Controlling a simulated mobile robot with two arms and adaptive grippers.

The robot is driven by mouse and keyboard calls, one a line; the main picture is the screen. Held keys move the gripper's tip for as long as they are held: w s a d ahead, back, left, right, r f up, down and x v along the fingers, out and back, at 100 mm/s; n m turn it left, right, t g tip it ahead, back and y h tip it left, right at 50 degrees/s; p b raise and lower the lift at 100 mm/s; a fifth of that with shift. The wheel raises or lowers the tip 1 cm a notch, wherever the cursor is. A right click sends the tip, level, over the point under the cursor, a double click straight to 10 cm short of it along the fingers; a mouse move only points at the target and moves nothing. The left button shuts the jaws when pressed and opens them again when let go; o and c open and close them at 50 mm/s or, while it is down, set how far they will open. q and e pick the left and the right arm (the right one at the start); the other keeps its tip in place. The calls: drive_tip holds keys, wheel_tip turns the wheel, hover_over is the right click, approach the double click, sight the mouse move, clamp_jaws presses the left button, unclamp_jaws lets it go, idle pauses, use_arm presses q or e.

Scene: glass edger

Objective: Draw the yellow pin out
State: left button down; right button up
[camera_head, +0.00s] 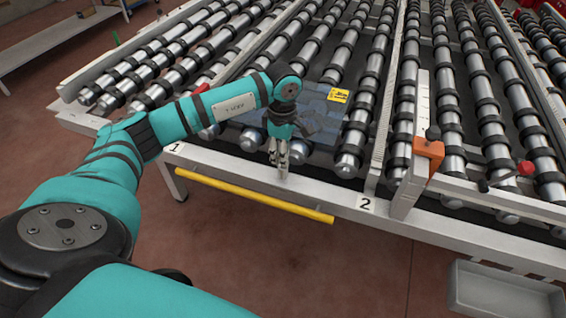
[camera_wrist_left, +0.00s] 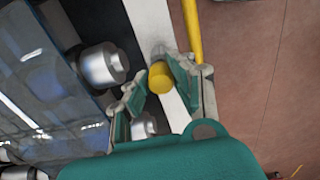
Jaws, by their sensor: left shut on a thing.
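The yellow pin (camera_wrist_left: 160,77) shows its round end in the left wrist view, at the white front rail of the roller table. My left gripper (camera_head: 279,158) reaches down to that rail in the head view, between the labels 1 and 2. In the left wrist view its two green-padded fingers stand on either side of the pin, and it is shut on it. The fingers hide the pin in the head view. How deep the pin sits in the rail cannot be seen. My right gripper is not in view.
A yellow bar (camera_head: 255,196) runs along the table front below the rail. A bluish glass pane (camera_head: 320,128) with a yellow label (camera_head: 338,96) lies on the rollers behind my gripper. An orange block (camera_head: 427,152) and a red-knobbed lever (camera_head: 525,168) stand right.

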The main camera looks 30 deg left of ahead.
use_arm(q)
drive_tip(key=shift+r+p, duration=1.15)
drive_tip(key=shift+r, duration=1.15)
drive_tip(key=shift+r, duration=0.1)
drive_tip(key=shift+r+p, duration=1.1)
drive_tip(key=shift+r, duration=0.8)
